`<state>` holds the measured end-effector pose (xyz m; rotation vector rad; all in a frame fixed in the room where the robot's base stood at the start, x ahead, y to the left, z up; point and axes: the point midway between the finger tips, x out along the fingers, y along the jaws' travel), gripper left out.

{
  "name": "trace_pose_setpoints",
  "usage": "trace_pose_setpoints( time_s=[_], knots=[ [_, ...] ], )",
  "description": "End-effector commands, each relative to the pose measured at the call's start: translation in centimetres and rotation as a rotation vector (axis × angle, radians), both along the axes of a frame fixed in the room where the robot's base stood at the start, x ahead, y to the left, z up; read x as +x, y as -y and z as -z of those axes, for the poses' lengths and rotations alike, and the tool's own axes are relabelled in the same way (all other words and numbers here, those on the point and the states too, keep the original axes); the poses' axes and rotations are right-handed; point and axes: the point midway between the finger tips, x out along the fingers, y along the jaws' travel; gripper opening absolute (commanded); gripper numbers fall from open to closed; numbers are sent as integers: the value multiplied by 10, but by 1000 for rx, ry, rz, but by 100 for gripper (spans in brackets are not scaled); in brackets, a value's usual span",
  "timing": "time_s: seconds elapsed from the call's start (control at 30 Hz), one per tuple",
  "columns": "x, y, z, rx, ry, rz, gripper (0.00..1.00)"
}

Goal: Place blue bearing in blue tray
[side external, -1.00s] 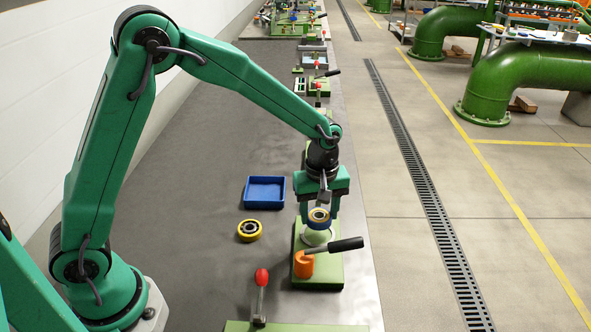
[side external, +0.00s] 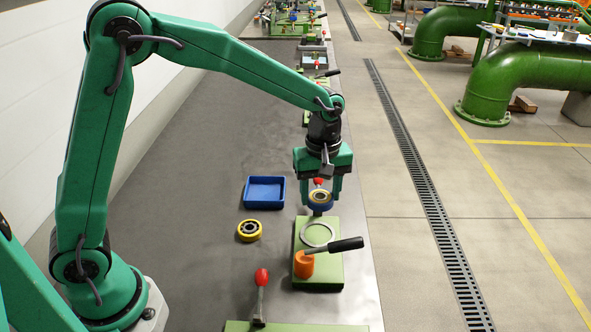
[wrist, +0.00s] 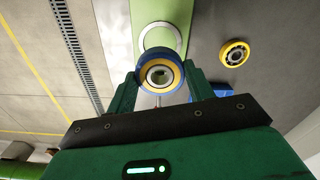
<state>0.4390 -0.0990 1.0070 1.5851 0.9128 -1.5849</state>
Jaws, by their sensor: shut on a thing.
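The blue bearing (side external: 320,203), a blue outer ring with a yellow band inside, is held between the fingers of my gripper (side external: 320,196), which is shut on it. In the side view it hangs in the air just beyond the green fixture plate (side external: 330,268). In the wrist view the bearing (wrist: 148,88) sits between both fingertips of my gripper (wrist: 160,78). The blue tray (side external: 264,193) is a shallow, empty square tray on the bench, left of my gripper. In the wrist view, a bit of blue behind the right finger may be the tray.
A yellow bearing (side external: 249,231) lies on the bench in front of the tray. The plate carries a pale ring (side external: 317,234) and an orange clamp (side external: 304,264) with a black handle. A red-knobbed lever (side external: 262,278) stands nearer. Bench around the tray's left is clear.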

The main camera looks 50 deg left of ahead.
Motion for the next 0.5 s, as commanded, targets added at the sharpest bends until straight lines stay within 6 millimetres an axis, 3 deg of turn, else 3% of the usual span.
trace_pose_setpoints(
  time_s=[0.27, 0.5],
  knots=[
    [-1, -15, 0, -1, 1, -6, 20],
    [-8, -59, 2, 0, 0, -20, 20]
  ],
)
